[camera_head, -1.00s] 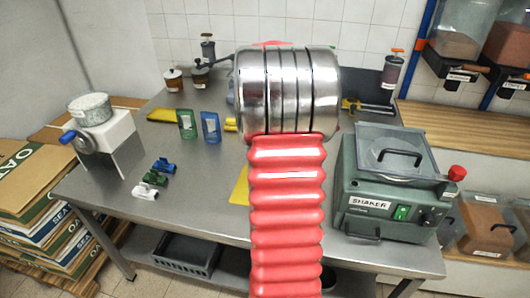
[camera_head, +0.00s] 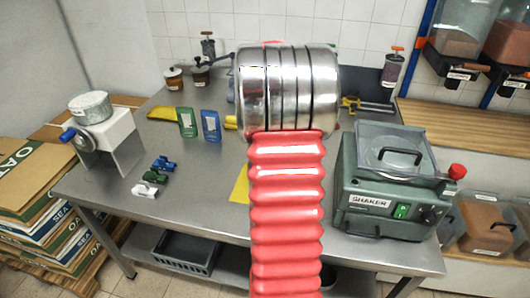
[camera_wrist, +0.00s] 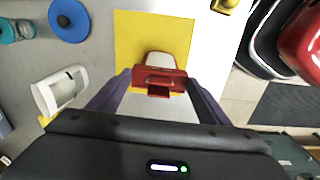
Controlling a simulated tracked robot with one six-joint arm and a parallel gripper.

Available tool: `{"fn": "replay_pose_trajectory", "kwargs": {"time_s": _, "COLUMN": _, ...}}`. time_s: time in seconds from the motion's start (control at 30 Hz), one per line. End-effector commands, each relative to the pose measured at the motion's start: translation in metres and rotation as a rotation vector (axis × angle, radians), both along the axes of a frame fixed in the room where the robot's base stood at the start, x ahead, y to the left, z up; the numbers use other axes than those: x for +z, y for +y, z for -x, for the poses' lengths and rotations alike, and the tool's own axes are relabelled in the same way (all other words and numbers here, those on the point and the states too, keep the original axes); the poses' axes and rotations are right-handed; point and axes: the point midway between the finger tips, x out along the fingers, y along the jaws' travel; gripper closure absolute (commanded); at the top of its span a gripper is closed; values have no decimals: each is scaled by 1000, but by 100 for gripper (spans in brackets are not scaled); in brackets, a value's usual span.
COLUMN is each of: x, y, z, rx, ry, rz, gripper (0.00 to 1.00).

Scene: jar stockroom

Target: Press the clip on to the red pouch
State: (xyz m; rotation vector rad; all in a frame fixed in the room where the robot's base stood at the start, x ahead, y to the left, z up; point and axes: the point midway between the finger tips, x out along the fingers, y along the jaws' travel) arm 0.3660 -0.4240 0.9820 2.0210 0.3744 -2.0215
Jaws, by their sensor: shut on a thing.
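In the wrist view my gripper (camera_wrist: 158,88) is shut on the red clip (camera_wrist: 158,79), which sits between its fingertips. The clip is over or near the yellow mat (camera_wrist: 130,35). A pale patch edged in red lies just beyond the clip's bar. I cannot tell whether it belongs to the clip or to the red pouch, nor whether the two touch. The red pouch cannot be made out for sure. In the head view my arm hides the gripper and most of the yellow mat.
A green pouch (camera_head: 187,123) and a blue pouch (camera_head: 211,127) stand left of my arm. Blue (camera_head: 163,163), green (camera_head: 155,177) and white (camera_head: 144,190) clips lie front left. The shaker (camera_head: 390,190) stands right. A white pouch (camera_wrist: 48,98) shows in the wrist view.

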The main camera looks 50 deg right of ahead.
Motion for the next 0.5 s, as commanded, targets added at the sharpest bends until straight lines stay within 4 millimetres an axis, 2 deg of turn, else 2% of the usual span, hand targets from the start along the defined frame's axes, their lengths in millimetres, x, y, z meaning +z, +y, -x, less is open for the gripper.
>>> {"fn": "replay_pose_trajectory", "kwargs": {"time_s": 0.17, "x": 0, "y": 0, "z": 0, "rx": 0, "ry": 0, "rz": 0, "gripper": 50}}
{"fn": "replay_pose_trajectory", "kwargs": {"time_s": 0.2, "x": 0, "y": 0, "z": 0, "rx": 0, "ry": 0, "rz": 0, "gripper": 26}}
{"fn": "replay_pose_trajectory", "kwargs": {"time_s": 0.5, "x": 0, "y": 0, "z": 0, "rx": 0, "ry": 0, "rz": 0, "gripper": 7}}
